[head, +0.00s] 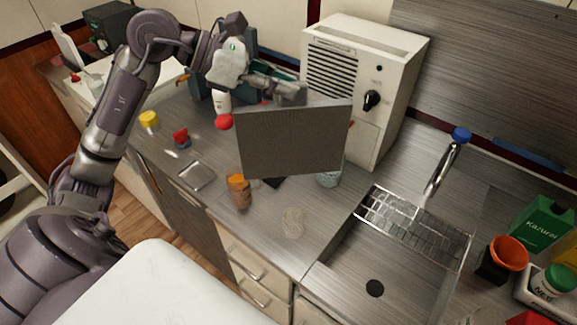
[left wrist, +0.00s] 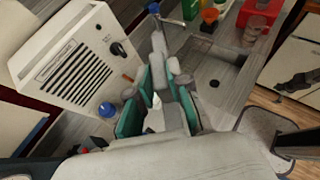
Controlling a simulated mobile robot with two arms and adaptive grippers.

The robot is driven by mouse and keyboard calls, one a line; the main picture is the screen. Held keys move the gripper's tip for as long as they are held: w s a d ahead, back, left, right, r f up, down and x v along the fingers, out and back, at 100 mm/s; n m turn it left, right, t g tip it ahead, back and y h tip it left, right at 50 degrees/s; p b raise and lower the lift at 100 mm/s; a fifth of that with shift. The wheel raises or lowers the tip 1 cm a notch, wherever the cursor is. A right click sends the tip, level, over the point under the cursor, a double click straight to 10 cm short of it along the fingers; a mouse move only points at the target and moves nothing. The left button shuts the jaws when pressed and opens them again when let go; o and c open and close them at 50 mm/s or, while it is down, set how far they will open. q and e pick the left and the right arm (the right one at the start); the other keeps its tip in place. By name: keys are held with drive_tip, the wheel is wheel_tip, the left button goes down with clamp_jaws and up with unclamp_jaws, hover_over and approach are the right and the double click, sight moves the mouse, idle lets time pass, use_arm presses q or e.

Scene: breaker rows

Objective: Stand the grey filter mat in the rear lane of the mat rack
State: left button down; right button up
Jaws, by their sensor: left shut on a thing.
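The grey filter mat (head: 292,142), a flat square panel, is held upright above the counter in front of the white vented cabinet. My left gripper (head: 288,96) is shut on its top edge. In the left wrist view the gripper (left wrist: 172,80) points toward the sink, and the mat is hard to make out. Dark teal panels (head: 249,42) stand behind my arm, largely hidden by it; they may be the mat rack. Its lanes cannot be told apart. My right gripper is not in view.
The white vented cabinet (head: 355,80) stands right behind the mat. The sink (head: 375,265) with a wire rack (head: 415,222) is to the right. Counter at front centre is mostly clear.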

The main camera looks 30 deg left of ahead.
use_arm(q)
drive_tip(key=p, duration=0.2)
hover_over(283, 151)
wheel_tip(283, 151, down, 7)
drive_tip(key=f, duration=0.4)
drive_tip(key=shift+w+a+f+p, duration=0.2)
drive_tip(key=shift+w+a+p, duration=0.1)
drive_tip(key=shift+w, duration=0.1)
drive_tip(key=shift+f, duration=0.25)
wheel_tip(283, 151, down, 3)
drive_tip(key=shift+f+p, duration=0.1)
drive_tip(key=shift+p, duration=0.4)
drive_tip(key=shift+f, duration=0.5)
drive_tip(key=c, duration=1.1)
unclamp_jaws()
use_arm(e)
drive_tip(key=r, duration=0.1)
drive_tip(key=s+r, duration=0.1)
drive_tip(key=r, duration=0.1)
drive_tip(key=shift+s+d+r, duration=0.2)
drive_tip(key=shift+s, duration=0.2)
use_arm(q)
drive_tip(key=shift+r, duration=0.1)
